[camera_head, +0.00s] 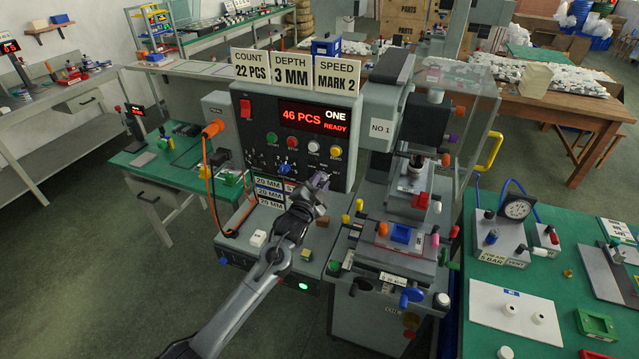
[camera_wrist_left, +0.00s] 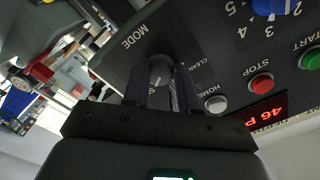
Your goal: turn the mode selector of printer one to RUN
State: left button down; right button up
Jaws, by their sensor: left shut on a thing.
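My left gripper (camera_head: 318,182) reaches up to the lower right of this panel. In the left wrist view, my left gripper (camera_wrist_left: 168,88) is shut on the mode selector (camera_wrist_left: 160,68), a grey round knob with a finger on each side. The word MODE (camera_wrist_left: 133,37) stands above left of the knob and part of CLEAN (camera_wrist_left: 196,74) to its right. The RUN mark is not visible, and I cannot tell where the knob points. My right gripper is not in view.
Close to the fingers are the white HOME button (camera_wrist_left: 215,103), the red STOP button (camera_wrist_left: 260,84) and the blue numbered dial (camera_wrist_left: 268,6). The printer's pad and slide unit (camera_head: 405,200) stands right of the panel. A green table (camera_head: 560,275) is at the right.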

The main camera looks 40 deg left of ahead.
pick_arm(q)
jog(key=n+p, duration=0.2)
jog(key=shift+r+n, duration=0.15)
jog(key=shift+n, duration=0.15)
jog(key=n+p, duration=0.1)
jog(key=n, duration=0.1)
jog(key=shift+n+p, duration=0.3)
jog(key=shift+n, duration=0.1)
jog(key=n+p, duration=0.1)
jog(key=n, duration=0.2)
jog(key=shift+n+p, duration=0.75)
jog(key=shift+n, duration=0.85)
jog(key=c, duration=0.9)
grip_release()
